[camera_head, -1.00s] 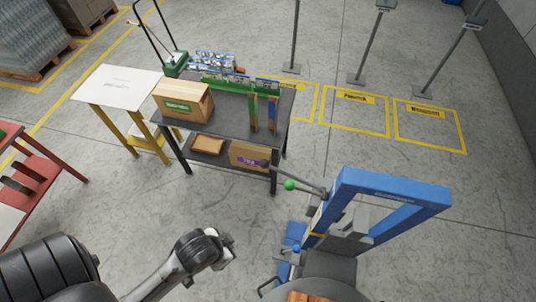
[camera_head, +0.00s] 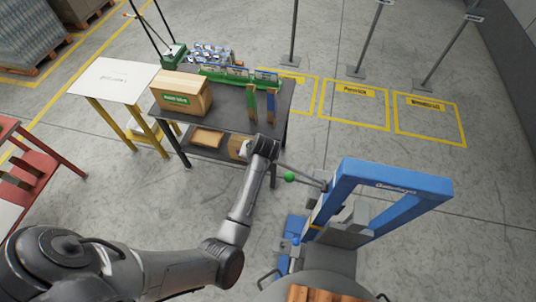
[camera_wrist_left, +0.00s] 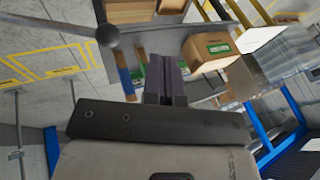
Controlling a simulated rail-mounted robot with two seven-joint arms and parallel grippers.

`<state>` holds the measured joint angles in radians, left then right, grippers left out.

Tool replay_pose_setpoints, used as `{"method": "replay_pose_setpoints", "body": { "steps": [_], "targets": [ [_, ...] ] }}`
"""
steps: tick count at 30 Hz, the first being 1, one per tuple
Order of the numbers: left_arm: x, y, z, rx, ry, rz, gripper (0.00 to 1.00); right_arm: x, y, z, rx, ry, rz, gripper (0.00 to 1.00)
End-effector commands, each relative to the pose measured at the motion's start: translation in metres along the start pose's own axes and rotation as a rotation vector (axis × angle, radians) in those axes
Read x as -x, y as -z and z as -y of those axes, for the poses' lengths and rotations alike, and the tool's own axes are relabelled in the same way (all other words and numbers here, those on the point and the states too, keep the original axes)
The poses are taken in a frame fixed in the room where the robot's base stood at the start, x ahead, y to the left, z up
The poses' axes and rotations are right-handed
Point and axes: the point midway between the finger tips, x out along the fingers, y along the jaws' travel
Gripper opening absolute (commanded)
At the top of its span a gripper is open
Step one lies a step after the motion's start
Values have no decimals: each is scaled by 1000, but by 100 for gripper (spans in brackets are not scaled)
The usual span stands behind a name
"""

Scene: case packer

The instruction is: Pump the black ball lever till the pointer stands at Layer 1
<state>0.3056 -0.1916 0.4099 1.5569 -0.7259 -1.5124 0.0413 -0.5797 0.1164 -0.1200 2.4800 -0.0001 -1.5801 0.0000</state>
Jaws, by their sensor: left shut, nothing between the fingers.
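The blue machine (camera_head: 385,180) stands at the right of the head view. A grey lever rod (camera_head: 308,180) reaches left from it, near a green ball (camera_head: 290,177). The black ball (camera_wrist_left: 107,35) shows in the left wrist view on a grey rod (camera_wrist_left: 60,22); in the head view my left gripper hides it. My left gripper (camera_head: 266,143) is shut and empty. In the wrist view its fingers (camera_wrist_left: 167,65) are to the right of the ball, apart from it in the picture. I cannot make out the pointer or the Layer 1 mark. My right gripper is not in view.
A dark workbench (camera_head: 225,115) with a cardboard box (camera_head: 182,94) and green racks stands beyond my left gripper. A white-topped table (camera_head: 115,82) is left of it. A red table (camera_head: 45,170) is at the far left. Open floor lies between.

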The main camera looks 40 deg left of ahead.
Motion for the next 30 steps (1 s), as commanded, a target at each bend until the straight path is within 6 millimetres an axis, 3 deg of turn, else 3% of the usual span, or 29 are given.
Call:
{"method": "replay_pose_setpoints", "body": {
  "steps": [1,6,12,18,30],
  "targets": [
    [4,15,-15,7,-4,24,0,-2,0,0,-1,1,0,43],
    [21,47,-50,-9,0,78,0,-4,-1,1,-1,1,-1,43],
    [41,67,-78,-42,-5,103,0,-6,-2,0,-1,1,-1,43],
    [49,72,-87,-56,-7,107,0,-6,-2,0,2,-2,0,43],
    [46,72,-87,-56,-6,107,0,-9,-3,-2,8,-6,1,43]
  ]
}}
